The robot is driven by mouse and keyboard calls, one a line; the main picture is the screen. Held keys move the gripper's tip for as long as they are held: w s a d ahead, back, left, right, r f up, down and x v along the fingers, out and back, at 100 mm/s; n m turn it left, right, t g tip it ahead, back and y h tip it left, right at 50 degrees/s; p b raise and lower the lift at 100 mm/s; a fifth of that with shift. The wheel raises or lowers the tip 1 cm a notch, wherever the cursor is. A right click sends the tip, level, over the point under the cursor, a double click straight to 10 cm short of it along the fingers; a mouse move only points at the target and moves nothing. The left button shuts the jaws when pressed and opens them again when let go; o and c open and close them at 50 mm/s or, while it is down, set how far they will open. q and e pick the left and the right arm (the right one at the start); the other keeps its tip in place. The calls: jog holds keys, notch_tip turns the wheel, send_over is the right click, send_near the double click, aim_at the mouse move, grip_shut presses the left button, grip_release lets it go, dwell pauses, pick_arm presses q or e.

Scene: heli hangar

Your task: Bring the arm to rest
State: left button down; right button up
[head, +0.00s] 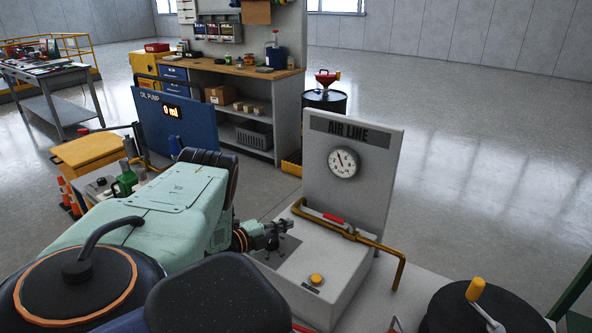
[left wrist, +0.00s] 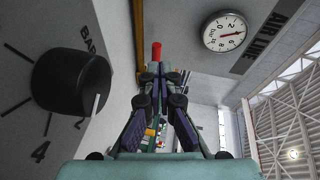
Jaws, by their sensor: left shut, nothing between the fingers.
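My left arm reaches in from the left in the head view, and its gripper (head: 278,231) is above the pale box of the air line station (head: 345,262). In the left wrist view the fingers (left wrist: 163,72) are together with nothing between them. A red handle end (left wrist: 157,52) shows just beyond the fingertips; whether they touch it I cannot tell. A black knob (left wrist: 72,80) on a numbered dial stands to the left of the fingers. My right gripper is not in view.
The AIR LINE panel carries a round gauge (head: 343,162). A bent brass pipe (head: 385,250) and an orange button (head: 316,279) are close to the gripper. A black reel (head: 455,312) stands at the lower right. Open floor (head: 480,180) lies beyond.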

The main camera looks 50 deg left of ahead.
pick_arm(q)
jog(key=shift+s+r, duration=0.35)
jog(key=shift+s, duration=0.15)
jog(key=shift+w+a+f, duration=0.1)
jog(key=shift+w+f, duration=0.1)
jog(key=shift+f, duration=0.1)
jog(key=shift+r, duration=0.1)
